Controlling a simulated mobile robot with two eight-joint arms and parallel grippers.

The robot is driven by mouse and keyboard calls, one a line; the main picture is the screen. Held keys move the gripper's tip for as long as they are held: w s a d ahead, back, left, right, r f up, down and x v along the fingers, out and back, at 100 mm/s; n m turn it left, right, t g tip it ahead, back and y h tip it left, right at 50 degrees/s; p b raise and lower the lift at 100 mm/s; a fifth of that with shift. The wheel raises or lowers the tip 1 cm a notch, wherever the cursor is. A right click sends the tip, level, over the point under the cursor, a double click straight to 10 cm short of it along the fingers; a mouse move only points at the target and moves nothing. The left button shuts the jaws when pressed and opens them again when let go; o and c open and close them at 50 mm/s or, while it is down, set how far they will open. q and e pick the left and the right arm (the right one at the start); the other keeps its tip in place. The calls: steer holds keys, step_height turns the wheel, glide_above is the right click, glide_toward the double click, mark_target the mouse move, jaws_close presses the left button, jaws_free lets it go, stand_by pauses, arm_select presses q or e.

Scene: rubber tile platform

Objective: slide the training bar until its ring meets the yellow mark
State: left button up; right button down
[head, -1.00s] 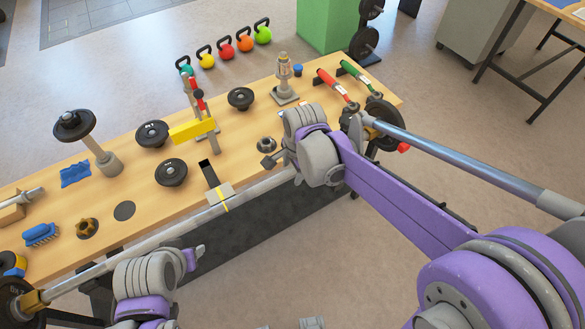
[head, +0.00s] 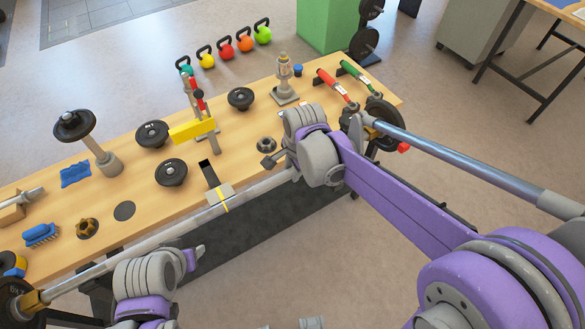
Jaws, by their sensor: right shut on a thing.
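The training bar (head: 180,228) is a long silver bar along the bench's near edge. It carries a dark plate and brass collar at the lower left, and a plate (head: 384,126) at the right. The yellow mark (head: 224,205) is a thin stripe at a light grey block (head: 217,192) beside the bar. I cannot make out the bar's ring. My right gripper (head: 278,166) is shut on the bar, right of the mark; its wrist hides most of the grip. My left gripper (head: 197,254) is low, near the bench's front; its finger gap does not show clearly.
Several kettlebells stand on the floor behind. The floor in front is mostly clear.

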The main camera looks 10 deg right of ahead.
stand_by(0.7)
steer(key=shift+w+d, duration=0.1)
steer(key=shift+d, duration=0.05)
steer(key=c, duration=0.6)
jaws_free()
steer(key=shift+r, duration=0.1)
steer(key=r, duration=0.3)
steer(key=s+r, duration=0.1)
steer(key=r, duration=0.3)
steer(key=s+r, duration=0.1)
steer(key=r, duration=0.2)
steer(key=shift+d+r, duration=0.25)
steer(key=shift+d, duration=0.15)
